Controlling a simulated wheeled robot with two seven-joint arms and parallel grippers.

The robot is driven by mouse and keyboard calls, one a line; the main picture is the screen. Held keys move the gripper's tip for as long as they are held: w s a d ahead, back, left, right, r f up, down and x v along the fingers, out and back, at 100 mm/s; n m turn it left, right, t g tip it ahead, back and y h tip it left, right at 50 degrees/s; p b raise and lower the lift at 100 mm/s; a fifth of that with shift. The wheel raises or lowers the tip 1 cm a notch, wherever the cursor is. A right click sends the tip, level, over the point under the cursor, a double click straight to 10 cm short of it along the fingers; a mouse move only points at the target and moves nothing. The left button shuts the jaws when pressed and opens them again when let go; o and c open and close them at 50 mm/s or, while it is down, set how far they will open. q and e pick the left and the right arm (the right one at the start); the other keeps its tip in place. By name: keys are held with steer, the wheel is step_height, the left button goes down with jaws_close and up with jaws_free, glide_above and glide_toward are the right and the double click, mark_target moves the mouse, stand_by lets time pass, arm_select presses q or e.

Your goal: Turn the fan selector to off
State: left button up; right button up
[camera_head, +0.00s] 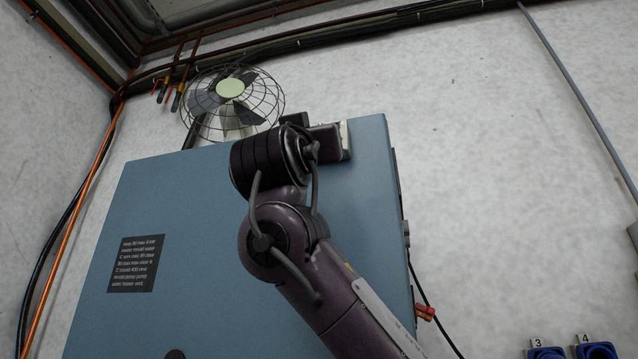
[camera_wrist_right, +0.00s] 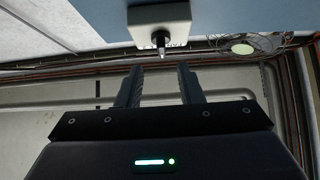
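The fan selector is a pale box (camera_wrist_right: 158,24) on the blue surface, with a small dark knob (camera_wrist_right: 161,41) sticking out of it, in the right wrist view. My right gripper (camera_wrist_right: 159,72) is open and empty. Its two fingers point toward the knob, one to each side of its line, and the knob appears just beyond the fingertips, apart from them. I cannot tell the knob's setting. In the head view my right arm covers part of the blue cabinet (camera_head: 190,250), and its fingertips are not clear there. My left gripper is not in view.
A wire-caged fan (camera_head: 231,100) stands at the cabinet's top edge; it also shows in the right wrist view (camera_wrist_right: 242,47). A dark text label (camera_head: 136,263) is on the cabinet. Blue numbered fixtures (camera_head: 597,350) are at the lower right. Cables run along the wall.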

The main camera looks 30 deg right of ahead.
steer(key=p+x, duration=0.4)
steer(key=x, duration=0.2)
steer(key=shift+w+d+r+p, duration=0.15)
steer(key=shift+w+r+p, duration=0.05)
steer(key=shift+w+p, duration=0.1)
steer(key=shift+c, duration=0.4)
jaws_close()
